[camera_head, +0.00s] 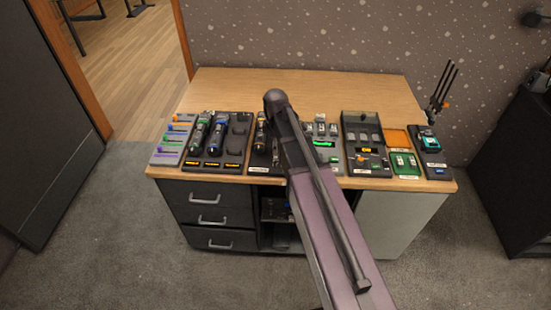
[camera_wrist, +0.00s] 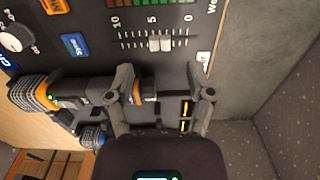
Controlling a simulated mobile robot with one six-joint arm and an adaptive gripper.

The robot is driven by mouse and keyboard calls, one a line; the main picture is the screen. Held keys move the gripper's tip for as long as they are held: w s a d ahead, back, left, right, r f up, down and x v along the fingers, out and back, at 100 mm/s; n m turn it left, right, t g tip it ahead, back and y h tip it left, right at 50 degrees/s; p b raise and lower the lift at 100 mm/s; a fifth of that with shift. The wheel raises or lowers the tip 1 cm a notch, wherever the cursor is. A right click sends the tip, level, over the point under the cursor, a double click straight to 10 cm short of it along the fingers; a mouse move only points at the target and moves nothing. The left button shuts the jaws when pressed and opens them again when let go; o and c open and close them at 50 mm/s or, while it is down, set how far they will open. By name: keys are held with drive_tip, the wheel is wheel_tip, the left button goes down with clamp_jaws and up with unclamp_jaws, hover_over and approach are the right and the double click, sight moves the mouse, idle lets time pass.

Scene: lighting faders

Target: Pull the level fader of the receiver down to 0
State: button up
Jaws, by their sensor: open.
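In the wrist view, a black panel (camera_wrist: 100,30) carries a fader scale marked 10, 5 and 0 from left to right. The pale fader knob (camera_wrist: 160,43) sits between 5 and 0, a little to the right of the 5. My gripper (camera_wrist: 170,80) is open, its two grey fingers spread apart. Its fingertips are below the scale in the picture, one to each side of the knob's line. Nothing is held between them. In the head view my arm covers the middle of the desk, and I cannot make out the gripper there.
Beside the panel's fader are a white dial (camera_wrist: 15,38) and a blue button (camera_wrist: 75,44). Handheld microphones (camera_head: 198,137) lie on the left of the wooden desk (camera_head: 335,85). The back of the desk is mostly clear.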

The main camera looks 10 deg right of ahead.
sight(276, 157)
drive_tip(key=shift+f+b, duration=2.05)
drive_tip(key=shift+f, duration=0.3)
drive_tip(key=shift+s, duration=0.1)
clamp_jaws()
